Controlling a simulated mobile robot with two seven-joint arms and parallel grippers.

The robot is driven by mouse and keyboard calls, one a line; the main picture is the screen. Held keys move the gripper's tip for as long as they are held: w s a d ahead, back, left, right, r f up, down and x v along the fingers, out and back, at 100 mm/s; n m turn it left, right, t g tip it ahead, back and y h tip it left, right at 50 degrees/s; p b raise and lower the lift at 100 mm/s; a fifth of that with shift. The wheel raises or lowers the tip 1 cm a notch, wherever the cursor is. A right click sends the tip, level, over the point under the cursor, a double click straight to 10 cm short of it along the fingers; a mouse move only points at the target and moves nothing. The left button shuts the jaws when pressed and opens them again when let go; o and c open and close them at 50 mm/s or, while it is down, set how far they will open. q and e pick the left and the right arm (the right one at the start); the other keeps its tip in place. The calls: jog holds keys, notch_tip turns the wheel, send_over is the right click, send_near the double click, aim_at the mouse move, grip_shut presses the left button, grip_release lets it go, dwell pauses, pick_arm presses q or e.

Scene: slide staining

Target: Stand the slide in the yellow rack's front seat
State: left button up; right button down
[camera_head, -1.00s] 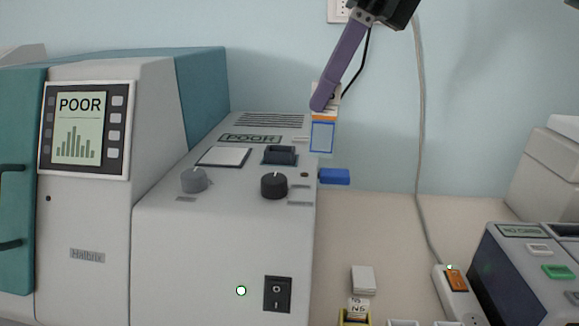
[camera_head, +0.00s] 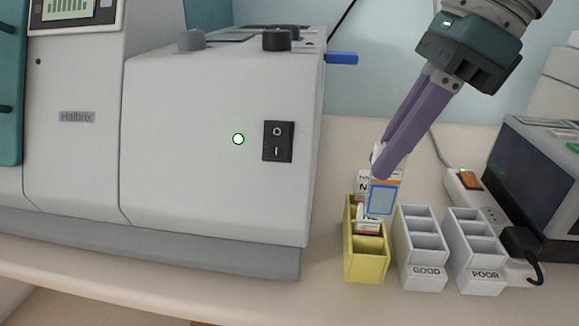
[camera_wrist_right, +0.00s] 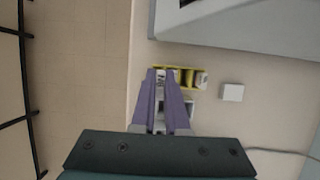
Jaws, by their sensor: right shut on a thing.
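The slide (camera_head: 381,200), with a blue-outlined label and an orange band, hangs upright from my right gripper (camera_head: 380,168). The gripper's purple fingers are shut on the slide's upper end. The slide is above the yellow rack (camera_head: 366,270) and covers part of its rear right side. The rack's front seat looks empty, and other slides stand in seats behind it. In the right wrist view the yellow rack (camera_wrist_right: 188,84) shows beyond the fingertips (camera_wrist_right: 162,72); the held slide is hard to make out there. My left gripper is not in view.
Two grey racks marked GOOD (camera_head: 425,272) and POOR (camera_head: 483,278) stand close to the yellow rack's right. A large white machine (camera_head: 210,150) is to the left. A power strip (camera_head: 480,200) and a dark-fronted device (camera_head: 540,180) stand at the right.

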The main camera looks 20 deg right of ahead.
aim_at(381, 216)
notch_tip(381, 216, down, 10)
jog(key=shift+r, duration=0.1)
dwell(0.4)
jog(key=shift+f, duration=0.2)
jog(key=c, duration=1.2)
grip_release()
jog(key=shift+r, duration=0.15)
